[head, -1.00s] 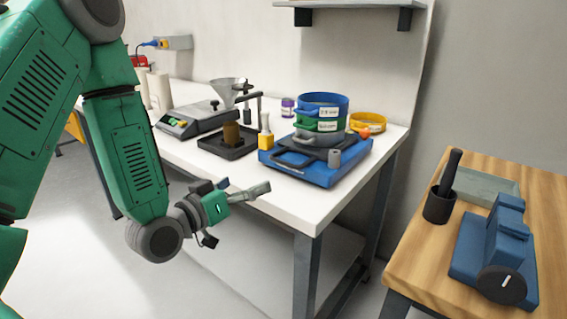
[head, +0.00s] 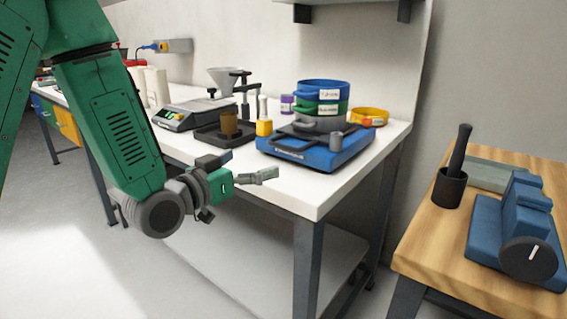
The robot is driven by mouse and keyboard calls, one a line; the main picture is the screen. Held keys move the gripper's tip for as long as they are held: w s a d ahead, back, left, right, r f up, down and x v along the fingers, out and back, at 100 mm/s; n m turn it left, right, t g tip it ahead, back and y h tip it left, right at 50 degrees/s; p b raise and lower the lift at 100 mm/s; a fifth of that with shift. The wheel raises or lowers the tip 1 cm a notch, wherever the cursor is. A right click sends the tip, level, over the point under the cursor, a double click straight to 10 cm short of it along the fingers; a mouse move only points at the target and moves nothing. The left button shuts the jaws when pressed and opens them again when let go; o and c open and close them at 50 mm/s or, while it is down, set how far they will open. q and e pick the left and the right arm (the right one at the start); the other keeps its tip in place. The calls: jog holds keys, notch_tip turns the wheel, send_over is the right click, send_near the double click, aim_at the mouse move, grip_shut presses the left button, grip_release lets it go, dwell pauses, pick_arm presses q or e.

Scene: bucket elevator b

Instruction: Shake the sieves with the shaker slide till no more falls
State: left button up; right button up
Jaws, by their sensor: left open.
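The sieve stack stands on the blue shaker base (head: 310,156) at the right end of the white bench. Its top sieve is blue (head: 321,87), the one below is green (head: 308,108), and a grey pan (head: 312,124) sits under them. A dark bar with a grip (head: 291,143), perhaps the slide, lies across the front of the base, and a small grey knob (head: 336,141) stands at its right. My left gripper (head: 253,170) is open and empty in front of the bench edge, left of and apart from the shaker. My right gripper is not in view.
A yellow sieve or ring (head: 369,117) lies behind the shaker. Left of it are a yellow-based brush (head: 264,127), a black tray (head: 222,134) with a brown block, a funnel (head: 225,79) and a scale (head: 179,114). A wooden table (head: 430,245) holds a blue device (head: 515,235).

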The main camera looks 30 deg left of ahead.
aim_at(281, 147)
pick_arm(q)
jog(key=w, duration=0.3)
jog(key=w+b, duration=0.1)
jog(key=w, duration=0.7)
jog(key=shift+d+b, duration=0.35)
jog(key=shift+b, duration=0.05)
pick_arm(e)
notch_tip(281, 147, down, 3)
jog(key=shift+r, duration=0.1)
